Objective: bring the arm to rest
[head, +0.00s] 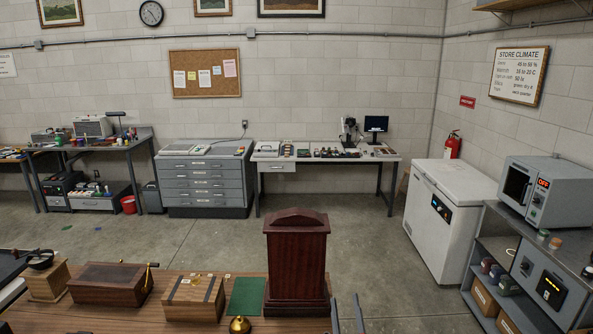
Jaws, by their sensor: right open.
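My right gripper (345,299) shows at the bottom edge of the head view, just right of the dark red wooden case (296,255). Its two fingers point up and stand apart, with nothing between them. The rest of the right arm is below the picture. I do not make out my left gripper in this view.
The wooden table (120,318) in front holds the upright case, a green mat (246,295), a brass bell (240,325), a striped wooden box (194,297) and a brown box (108,283). Open floor lies beyond. A white chest freezer (440,220) and grey shelves (515,270) stand right.

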